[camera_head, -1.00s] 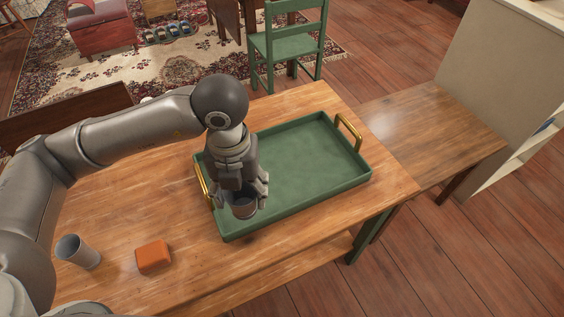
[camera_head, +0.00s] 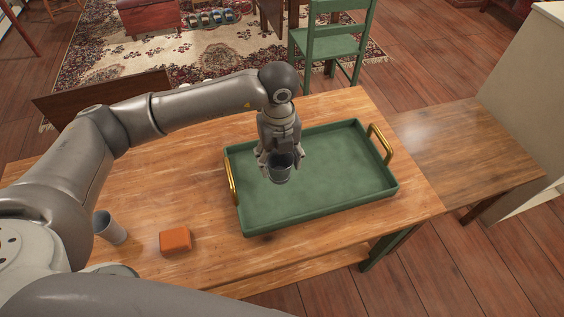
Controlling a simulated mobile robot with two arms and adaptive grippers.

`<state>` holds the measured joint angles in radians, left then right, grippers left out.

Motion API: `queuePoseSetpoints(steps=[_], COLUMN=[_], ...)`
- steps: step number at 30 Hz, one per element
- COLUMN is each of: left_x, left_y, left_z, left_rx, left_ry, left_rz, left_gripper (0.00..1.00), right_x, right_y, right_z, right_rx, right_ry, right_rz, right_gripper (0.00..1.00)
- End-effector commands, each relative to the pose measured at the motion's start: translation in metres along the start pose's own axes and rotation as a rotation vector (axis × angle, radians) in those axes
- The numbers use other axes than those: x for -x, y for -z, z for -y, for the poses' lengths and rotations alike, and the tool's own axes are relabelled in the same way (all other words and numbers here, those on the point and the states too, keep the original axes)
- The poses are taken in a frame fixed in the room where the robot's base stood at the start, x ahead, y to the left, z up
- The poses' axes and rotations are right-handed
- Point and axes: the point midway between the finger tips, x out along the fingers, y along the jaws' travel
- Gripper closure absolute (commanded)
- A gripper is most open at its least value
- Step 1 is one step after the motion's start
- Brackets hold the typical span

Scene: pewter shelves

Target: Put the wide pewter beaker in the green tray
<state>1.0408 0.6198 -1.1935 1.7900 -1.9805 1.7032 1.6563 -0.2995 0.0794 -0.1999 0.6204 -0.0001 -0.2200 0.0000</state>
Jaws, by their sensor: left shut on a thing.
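The wide pewter beaker (camera_head: 280,173) is a grey cup, upright, with its open top showing. My left gripper (camera_head: 279,162) is shut on it and holds it over the left part of the green tray (camera_head: 340,192). I cannot tell whether the beaker's base touches the tray floor. The tray is a green rectangle with low walls and a brass handle at each short end, and the rest of its floor is empty. My right gripper is not in view.
A narrower grey cup (camera_head: 110,228) stands tilted in view at the table's left, and an orange block (camera_head: 175,240) lies to its right. The wooden table (camera_head: 215,205) is clear between them and the tray. A green chair (camera_head: 335,42) stands behind.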

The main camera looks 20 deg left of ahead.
Motion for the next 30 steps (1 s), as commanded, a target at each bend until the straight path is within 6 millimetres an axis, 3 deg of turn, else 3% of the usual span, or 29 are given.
queuePoseSetpoints(steps=[3, 9, 14, 21, 30], left_x=[-0.021, -0.041, -0.049, -0.077, -0.082], left_y=[-0.014, -0.029, -0.035, -0.035, -0.036], left_z=[0.006, 0.013, 0.014, 0.015, 0.015], left_rx=[0.002, -0.001, -0.001, -0.002, -0.002], left_ry=[-0.005, -0.002, -0.003, -0.003, -0.001], left_rz=[-0.004, -0.003, -0.002, -0.004, -0.003], left_gripper=[0.71, 0.71, 0.71, 0.71, 0.71], right_x=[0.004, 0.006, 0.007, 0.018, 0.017], right_y=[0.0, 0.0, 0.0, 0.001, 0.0], right_z=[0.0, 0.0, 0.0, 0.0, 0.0], right_rx=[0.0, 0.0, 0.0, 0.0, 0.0], right_ry=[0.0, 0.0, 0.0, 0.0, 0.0], right_rz=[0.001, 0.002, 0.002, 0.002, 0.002], right_gripper=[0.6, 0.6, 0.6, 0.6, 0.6])
